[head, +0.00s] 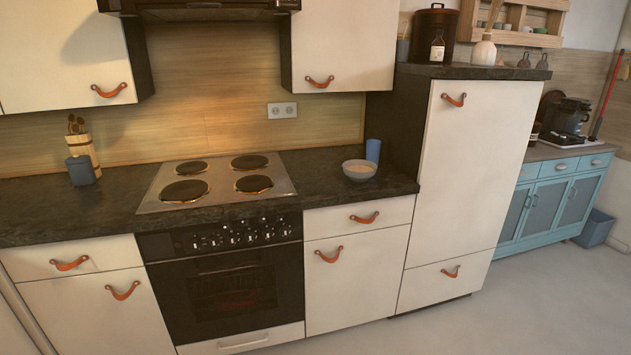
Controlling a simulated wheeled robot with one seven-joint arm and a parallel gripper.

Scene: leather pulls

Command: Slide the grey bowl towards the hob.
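The grey bowl (359,170) sits upright on the dark countertop, to the right of the hob, with a pale inside. The hob (219,193) is a metal plate with several dark round burners, set into the counter above the oven. A stretch of bare counter (318,184) lies between the hob's right edge and the bowl. My gripper is not in view.
A blue cup (373,150) stands just behind the bowl, to its right. The tall white cabinet (466,175) rises at the counter's right end. A grey-blue cup (80,170) and a wooden utensil holder (86,151) stand left of the hob. Open floor lies at right.

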